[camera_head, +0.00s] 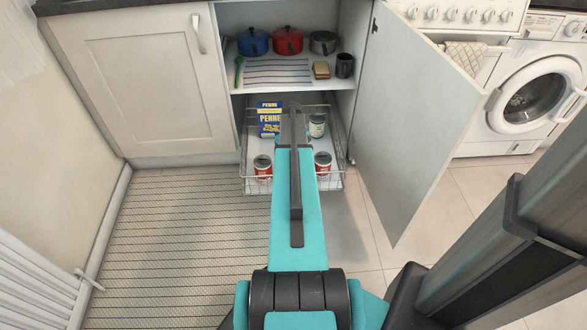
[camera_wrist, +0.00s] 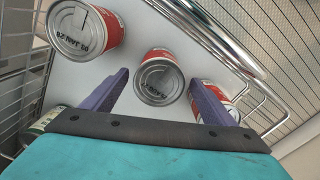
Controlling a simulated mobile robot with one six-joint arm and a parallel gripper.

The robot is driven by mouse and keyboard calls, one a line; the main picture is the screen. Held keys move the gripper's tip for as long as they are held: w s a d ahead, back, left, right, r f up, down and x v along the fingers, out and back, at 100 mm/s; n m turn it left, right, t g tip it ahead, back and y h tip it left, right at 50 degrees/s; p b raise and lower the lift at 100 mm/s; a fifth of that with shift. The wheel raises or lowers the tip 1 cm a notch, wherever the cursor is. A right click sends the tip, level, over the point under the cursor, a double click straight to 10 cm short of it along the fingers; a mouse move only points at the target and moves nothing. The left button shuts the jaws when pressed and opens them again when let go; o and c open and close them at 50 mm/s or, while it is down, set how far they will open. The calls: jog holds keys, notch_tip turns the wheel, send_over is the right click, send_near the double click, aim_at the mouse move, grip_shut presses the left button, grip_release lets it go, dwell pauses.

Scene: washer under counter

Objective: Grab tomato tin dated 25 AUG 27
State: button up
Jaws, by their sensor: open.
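Several tins stand in a pull-out wire drawer (camera_head: 251,187). In the wrist view a red tin (camera_wrist: 158,79) with a silver lid lies between my open fingertips (camera_wrist: 158,77); its stamped date is too small to read surely. A third red tin (camera_wrist: 206,90) is partly hidden behind my right finger. The head view shows red tins at the drawer's front left (camera_head: 264,168) and front right (camera_head: 323,166). My gripper (camera_head: 293,108) is over the drawer, largely hidden by my arm.
Blue penne boxes (camera_head: 269,122) and a green-labelled tin (camera_head: 317,126) stand farther back in the drawer. A shelf with pots (camera_head: 288,41) is above it. The open cabinet door (camera_head: 405,115) stands to the right. The drawer's wire rails border the tins closely.

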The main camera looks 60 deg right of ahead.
jog(key=shift+s+f+b, duration=0.1)
jog(key=shift+f+b, duration=1)
jog(key=shift+f, duration=1.55)
jog(key=c, duration=1.5)
jog(key=shift+r, duration=0.1)
jog(key=shift+r+p, duration=1.5)
jog(key=shift+r, duration=3.5)
